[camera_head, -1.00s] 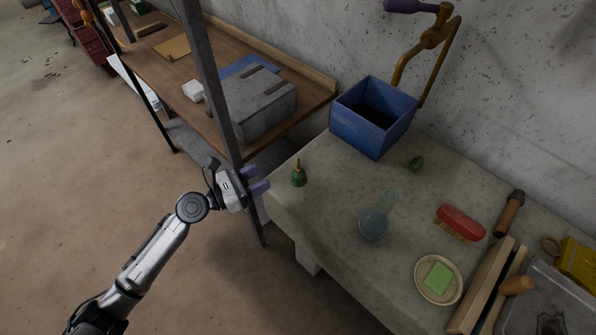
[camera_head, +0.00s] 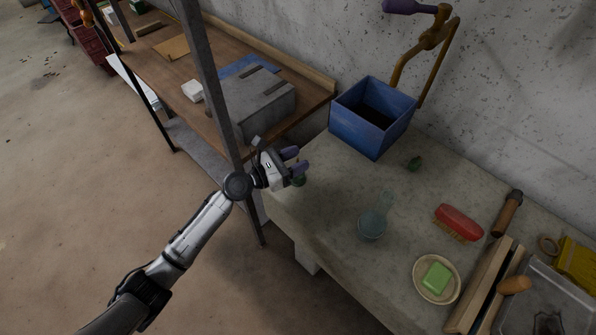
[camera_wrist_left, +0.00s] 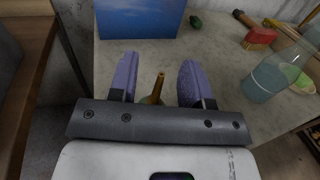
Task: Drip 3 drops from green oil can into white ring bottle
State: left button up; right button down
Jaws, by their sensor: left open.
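The green oil can (camera_head: 299,181) stands on the stone counter near its left end, mostly hidden behind my left gripper (camera_head: 296,162). In the left wrist view its brass spout (camera_wrist_left: 157,88) points up between the two purple fingers of my left gripper (camera_wrist_left: 158,72). The fingers are open, one on each side of the spout, with a visible gap to it. A clear, long-necked bottle with bluish liquid (camera_head: 372,224) stands further right on the counter; it also shows in the left wrist view (camera_wrist_left: 268,80). My right gripper is not in view.
A blue box (camera_head: 365,133) stands behind the can. A small dark green object (camera_head: 414,164), a red brush (camera_head: 459,221), and a dish (camera_head: 421,285) with green soap (camera_head: 437,278) lie on the counter. A dark metal post (camera_head: 218,100) stands by my left arm.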

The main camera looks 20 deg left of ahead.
pick_arm(q)
jog(key=shift+w+d, duration=0.2)
grip_shut()
dwell(0.4)
